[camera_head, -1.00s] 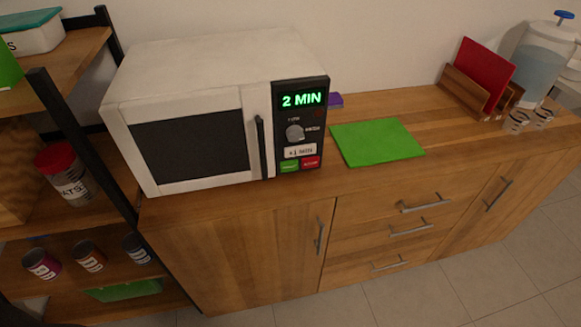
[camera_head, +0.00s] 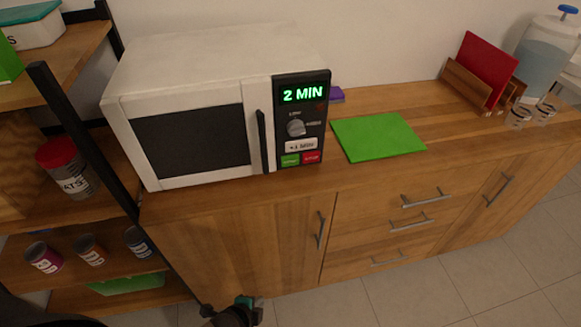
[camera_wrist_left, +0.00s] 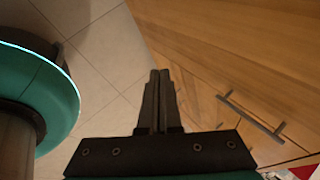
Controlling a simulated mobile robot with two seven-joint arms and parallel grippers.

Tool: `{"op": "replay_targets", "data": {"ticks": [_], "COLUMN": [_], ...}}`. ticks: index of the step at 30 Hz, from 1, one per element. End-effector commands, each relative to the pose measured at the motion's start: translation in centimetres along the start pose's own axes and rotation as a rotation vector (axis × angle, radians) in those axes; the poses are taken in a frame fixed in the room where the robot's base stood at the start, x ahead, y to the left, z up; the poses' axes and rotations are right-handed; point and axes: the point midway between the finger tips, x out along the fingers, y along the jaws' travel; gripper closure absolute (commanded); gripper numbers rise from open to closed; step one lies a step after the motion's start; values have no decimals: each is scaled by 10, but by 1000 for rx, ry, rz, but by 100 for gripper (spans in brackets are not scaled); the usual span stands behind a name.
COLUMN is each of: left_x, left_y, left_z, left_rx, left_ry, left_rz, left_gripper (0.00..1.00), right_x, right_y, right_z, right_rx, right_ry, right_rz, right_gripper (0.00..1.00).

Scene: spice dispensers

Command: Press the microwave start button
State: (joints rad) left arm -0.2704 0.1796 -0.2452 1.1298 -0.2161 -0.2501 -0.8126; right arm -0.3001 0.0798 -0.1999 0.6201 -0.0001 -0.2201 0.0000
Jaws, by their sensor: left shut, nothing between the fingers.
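The white microwave (camera_head: 190,110) stands on the wooden counter with its door closed. Its black control panel (camera_head: 318,131) is on the right side and the display (camera_head: 303,95) reads "2 MIN" in green. Below the knob (camera_head: 296,128) and a "+1 MIN" button (camera_head: 301,146) are a green button (camera_head: 290,160) and a red button (camera_head: 312,157). My left gripper (camera_wrist_left: 159,75) is shut and empty in the left wrist view, in front of the cabinet. In the head view only part of my left arm shows at the bottom edge, well below the microwave. My right gripper is not in view.
A green board (camera_head: 378,137) lies right of the microwave. A red board (camera_head: 487,68) stands in a wooden rack. A shelf with cans and jars (camera_head: 65,168) stands at left. Cabinet handles (camera_head: 426,198) stick out in front. The floor (camera_head: 440,285) is clear.

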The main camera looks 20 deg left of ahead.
Motion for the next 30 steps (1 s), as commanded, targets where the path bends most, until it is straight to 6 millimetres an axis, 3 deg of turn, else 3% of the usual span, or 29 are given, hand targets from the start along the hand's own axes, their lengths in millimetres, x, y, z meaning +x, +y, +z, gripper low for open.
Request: {"op": "replay_targets", "data": {"ticks": [1, 6, 15, 21, 30], "left_x": [-2, -20, -78, -114, -129], "left_y": [-25, -100, -213, -254, -268], "left_z": [-8, -37, -91, -115, -123], "left_rx": [102, 464, 1056, 1302, 1397], "left_ry": [17, 38, -50, -142, -189], "left_rz": [-51, -221, -533, -669, -720], "left_gripper": [100, 100, 100, 100, 100], "right_x": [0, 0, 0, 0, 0], "right_y": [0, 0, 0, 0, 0], "right_z": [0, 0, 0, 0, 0], "right_rx": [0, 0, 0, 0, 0], "right_ry": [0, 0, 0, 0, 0], "right_rz": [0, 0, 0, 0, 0], "right_gripper": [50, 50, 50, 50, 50]}}
